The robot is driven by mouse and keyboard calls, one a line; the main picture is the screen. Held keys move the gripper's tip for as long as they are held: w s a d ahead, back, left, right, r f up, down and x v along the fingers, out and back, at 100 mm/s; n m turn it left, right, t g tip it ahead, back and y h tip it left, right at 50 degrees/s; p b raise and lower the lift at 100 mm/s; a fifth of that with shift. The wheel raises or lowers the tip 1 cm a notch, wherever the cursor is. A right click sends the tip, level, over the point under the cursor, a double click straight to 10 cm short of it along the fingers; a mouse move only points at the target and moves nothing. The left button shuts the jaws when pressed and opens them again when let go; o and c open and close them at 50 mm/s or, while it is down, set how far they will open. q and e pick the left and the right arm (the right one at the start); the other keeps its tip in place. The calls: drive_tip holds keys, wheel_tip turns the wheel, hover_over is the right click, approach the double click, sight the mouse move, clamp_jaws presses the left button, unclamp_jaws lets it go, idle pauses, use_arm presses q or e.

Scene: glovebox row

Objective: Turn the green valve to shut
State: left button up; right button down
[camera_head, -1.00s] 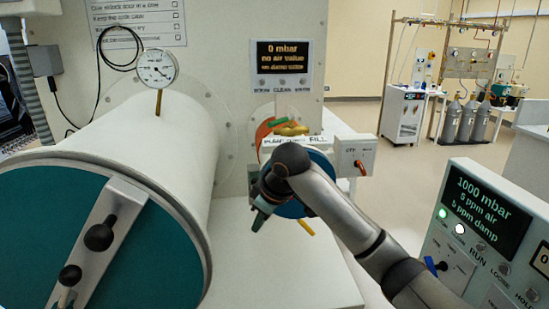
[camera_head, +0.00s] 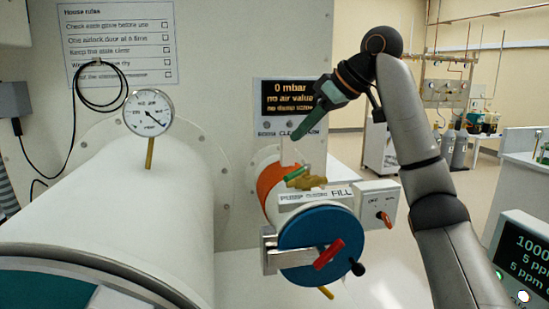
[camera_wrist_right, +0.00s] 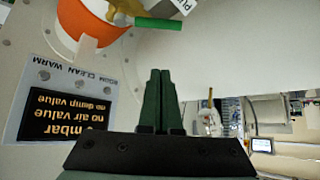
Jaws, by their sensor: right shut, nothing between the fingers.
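The green valve handle (camera_head: 294,174) sits on a brass valve body (camera_head: 308,182) above a label reading PUMP, CLOSED and FILL. It lies at a slant on the left, PUMP side of the brass body. In the right wrist view the green handle (camera_wrist_right: 158,23) shows at the top, beyond my fingertips. My right gripper (camera_head: 299,135) is above the valve, in front of the panel under the display, its fingers pointing down and left. Its fingers (camera_wrist_right: 160,76) are together, empty and apart from the handle. My left gripper is not in view.
Below the valve is a blue round door (camera_head: 305,238) with a red handle (camera_head: 329,254). A white switch box (camera_head: 368,203) with an orange knob is to its right. A display (camera_head: 290,97) reads 0 mbar. A large white cylinder (camera_head: 120,212) with a gauge (camera_head: 148,113) fills the left.

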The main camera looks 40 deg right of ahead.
sight(298, 172)
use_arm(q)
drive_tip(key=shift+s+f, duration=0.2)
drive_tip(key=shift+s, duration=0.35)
use_arm(e)
drive_tip(key=w+f, duration=0.1)
drive_tip(key=f, duration=0.4)
drive_tip(key=w+f, duration=0.1)
drive_tip(key=f, duration=0.2)
drive_tip(key=shift+w+a, duration=0.3)
drive_tip(key=shift+a, duration=0.05)
drive_tip(key=shift+s, duration=0.1)
